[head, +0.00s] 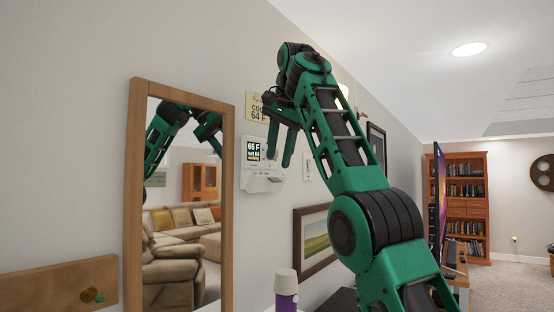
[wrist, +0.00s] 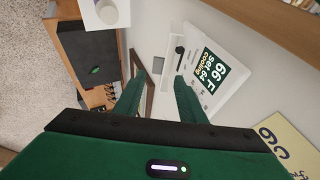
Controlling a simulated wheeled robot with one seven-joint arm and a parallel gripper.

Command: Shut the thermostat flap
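The white thermostat (head: 253,171) is on the wall right of the mirror, with a dark screen reading 66 F. Its flap (head: 263,185) juts out from the wall at the lower end, apparently open; its exact angle is unclear. My gripper (head: 279,161) is in front of and slightly right of the thermostat, fingers pointing down, spread apart and empty. In the wrist view the thermostat (wrist: 232,62) lies turned, beyond the right finger, which covers part of its edge. My gripper (wrist: 156,82) shows open there, with pale wall between the fingers. I see no contact with the flap.
A wood-framed mirror (head: 132,200) stands close left of the thermostat. A paper sign (head: 254,106) hangs above it and a framed picture (head: 298,240) below right. A purple bottle with a pale cap (head: 286,290) stands low in front. A bookcase (head: 467,195) is far right.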

